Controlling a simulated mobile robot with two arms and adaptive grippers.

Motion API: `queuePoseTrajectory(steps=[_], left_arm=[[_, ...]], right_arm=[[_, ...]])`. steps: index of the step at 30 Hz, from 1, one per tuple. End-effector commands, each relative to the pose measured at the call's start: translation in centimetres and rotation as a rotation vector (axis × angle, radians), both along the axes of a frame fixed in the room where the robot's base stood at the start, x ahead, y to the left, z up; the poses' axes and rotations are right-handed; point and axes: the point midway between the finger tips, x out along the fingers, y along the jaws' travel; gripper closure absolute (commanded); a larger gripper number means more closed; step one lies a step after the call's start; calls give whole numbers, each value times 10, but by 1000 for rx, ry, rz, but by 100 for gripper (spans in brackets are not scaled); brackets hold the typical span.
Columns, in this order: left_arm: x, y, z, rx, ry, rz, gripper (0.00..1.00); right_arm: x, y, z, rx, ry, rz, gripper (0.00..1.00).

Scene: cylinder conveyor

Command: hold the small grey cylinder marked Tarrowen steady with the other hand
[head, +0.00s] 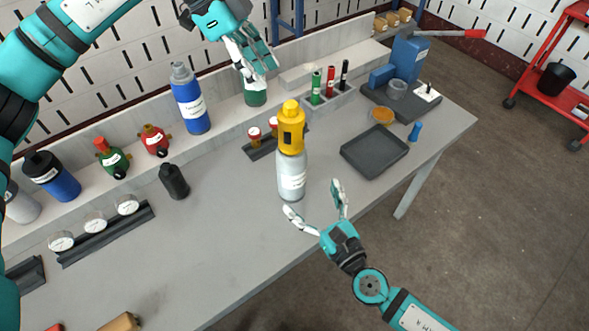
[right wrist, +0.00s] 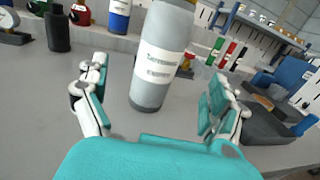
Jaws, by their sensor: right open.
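A small grey cylinder (head: 292,177) with a yellow valve head (head: 291,128) stands upright on the grey table. Its white label is too small to read; the body also shows in the right wrist view (right wrist: 163,55). My right gripper (head: 316,207) is open in front of the cylinder, its fingers spread. In the right wrist view the cylinder stands beyond and between these fingers (right wrist: 152,108), with no contact visible. My left gripper (head: 250,58) is at the back shelf, its fingers in front of the top of a green cylinder (head: 255,94); whether it grips it is unclear.
A blue cylinder (head: 190,104) stands on the shelf at the back. A small black bottle (head: 174,182) is to the left. A dark tray (head: 375,153) lies to the right, near a rack of coloured tubes (head: 327,97). The table front is clear near the cylinder.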

Motion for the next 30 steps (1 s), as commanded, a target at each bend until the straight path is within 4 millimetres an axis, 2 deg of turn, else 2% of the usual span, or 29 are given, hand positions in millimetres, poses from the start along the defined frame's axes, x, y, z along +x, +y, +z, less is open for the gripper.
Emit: queuePoseTrajectory(steps=[1, 9, 15, 21, 29, 30], left_arm=[[0, 0, 0, 0, 0, 0, 62], [0, 0, 0, 0, 0, 0, 62], [0, 0, 0, 0, 0, 0, 62], [0, 0, 0, 0, 0, 0, 62], [0, 0, 0, 0, 0, 0, 62], [0, 0, 0, 0, 0, 0, 62]], right_arm=[[11, 5, 1, 3, -3, -1, 5], [58, 29, 1, 1, -3, -1, 5], [82, 42, 0, 0, -1, 0, 5], [92, 47, 0, 0, 1, 0, 5], [92, 47, 0, 0, 1, 0, 5], [92, 47, 0, 0, 1, 0, 9]])
